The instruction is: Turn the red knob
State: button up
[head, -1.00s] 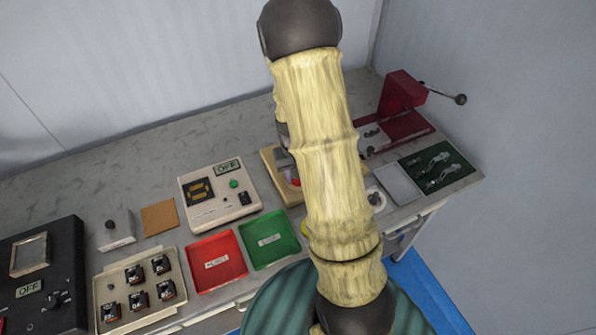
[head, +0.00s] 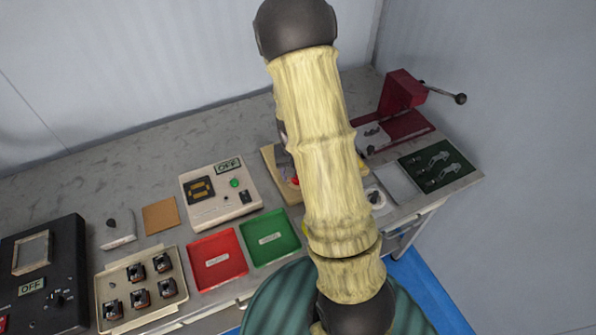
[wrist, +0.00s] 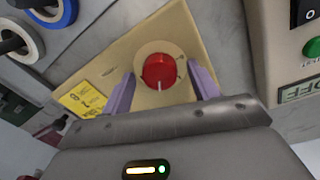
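The red knob (wrist: 160,71) is round, with a light pointer mark towards the bottom of the wrist view, and sits on a beige panel (wrist: 190,25). My gripper (wrist: 163,84) has its two purple fingers on either side of the knob, with a visible gap between each finger and the knob. The fingers are open and hold nothing. In the head view a small part of the red knob (head: 295,181) shows at the left edge of my arm, which hides most of the panel (head: 270,165).
A white tester box (head: 220,195) with a green button stands left of the panel. Red (head: 218,260) and green (head: 270,238) trays lie in front. A red press (head: 403,95) stands at the back right. Blue and white rings (wrist: 55,15) show at the wrist view's upper left.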

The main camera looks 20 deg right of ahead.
jog(key=shift+r, duration=0.1)
notch_tip(320, 180, up, 17)
jog(key=shift+a, duration=0.45)
jog(key=shift+w, duration=0.15)
dwell(0.4)
jog(key=s+a+n+t+p, duration=0.2)
jog(key=s+a+n, duration=0.1)
jog(key=s+a, duration=0.5)
jog(key=s, duration=0.2)
jog(key=shift+s+f+n+t+y, duration=0.3)
jog(key=shift+s+n+t, duration=0.1)
jog(key=shift+c, duration=0.2)
